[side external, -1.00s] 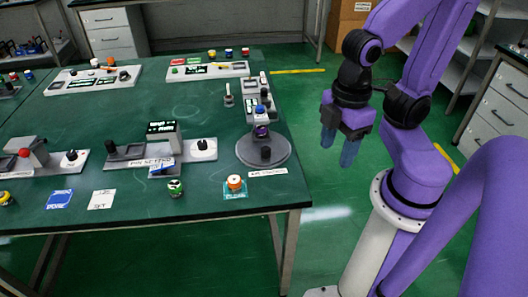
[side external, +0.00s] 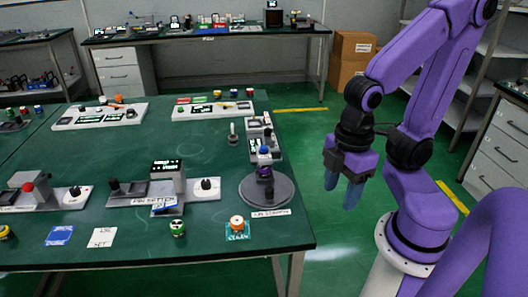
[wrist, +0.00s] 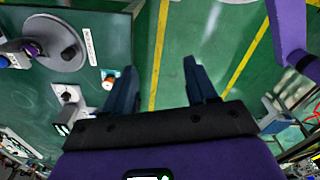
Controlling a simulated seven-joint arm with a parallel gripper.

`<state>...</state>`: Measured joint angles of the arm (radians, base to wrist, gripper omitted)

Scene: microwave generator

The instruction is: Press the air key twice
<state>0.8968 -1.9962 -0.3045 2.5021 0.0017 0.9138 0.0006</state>
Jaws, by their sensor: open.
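A round grey base (side external: 283,190) with a blue-topped device (side external: 264,158) and a dark knob stands at the table's right end. A white label (side external: 271,212) lies at its front edge; its small print looks like "air station". I cannot tell for certain which part is the air key. The grey base also shows at the upper left of the wrist view (wrist: 40,58). My gripper (side external: 341,188) hangs in the air to the right of the table, clear of the base. In the wrist view its two fingers (wrist: 160,68) are apart with only floor between them.
A grey unit with a lit display (side external: 168,166) is left of the base. Open green floor lies below my gripper.

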